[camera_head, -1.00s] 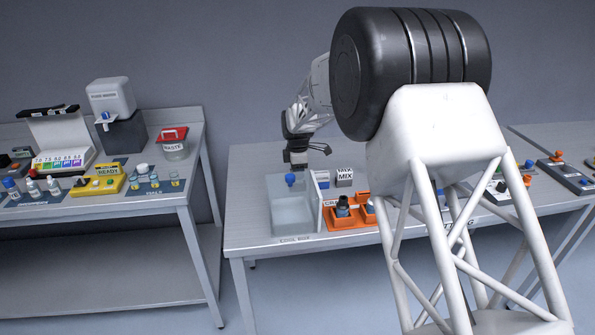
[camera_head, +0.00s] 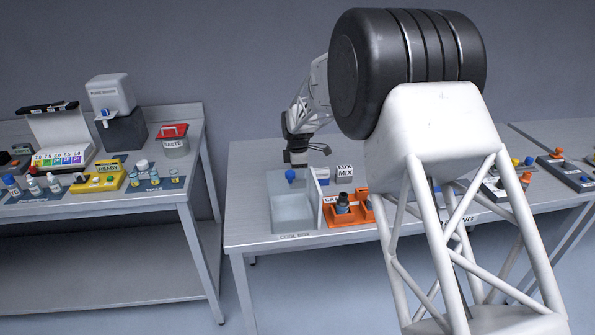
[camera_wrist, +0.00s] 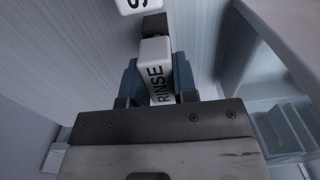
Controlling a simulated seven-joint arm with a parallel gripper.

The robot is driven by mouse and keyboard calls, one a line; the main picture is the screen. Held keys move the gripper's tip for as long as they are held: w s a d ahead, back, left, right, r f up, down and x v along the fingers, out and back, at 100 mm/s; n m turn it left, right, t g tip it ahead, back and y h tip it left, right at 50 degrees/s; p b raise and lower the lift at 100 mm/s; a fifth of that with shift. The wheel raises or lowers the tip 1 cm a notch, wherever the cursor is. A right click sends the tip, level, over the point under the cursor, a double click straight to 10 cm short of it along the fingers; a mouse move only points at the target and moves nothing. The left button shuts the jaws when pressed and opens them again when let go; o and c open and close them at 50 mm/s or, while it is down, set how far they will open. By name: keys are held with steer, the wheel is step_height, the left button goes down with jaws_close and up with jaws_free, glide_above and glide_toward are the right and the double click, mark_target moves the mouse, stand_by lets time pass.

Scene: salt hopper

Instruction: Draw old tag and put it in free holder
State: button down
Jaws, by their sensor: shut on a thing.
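My gripper (camera_head: 295,156) is above the back of the middle table, behind the clear tub and left of the white blocks lettered MIX (camera_head: 345,172). In the wrist view my gripper (camera_wrist: 157,75) has its two blue-grey fingers shut on a white tag lettered RINSE (camera_wrist: 156,62). A dark piece sits at the tag's far end. Another white tag (camera_wrist: 137,4), showing part of a letter S, lies beyond it at the top edge. The held tag is too small to make out in the head view. I cannot tell which holder is free.
A clear tub (camera_head: 292,222) with a blue knob stands below my gripper. An orange tray (camera_head: 345,219) with dark bottles is to its right. My arm hides part of the middle table.

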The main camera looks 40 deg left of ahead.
steer(key=shift+f, duration=0.45)
steer(key=shift+c, duration=1.7)
jaws_free()
steer(key=shift+r, duration=0.2)
steer(key=shift+r, duration=2.75)
steer(key=shift+r, duration=0.2)
step_height(320, 180, up, 8)
steer(key=shift+f, duration=0.25)
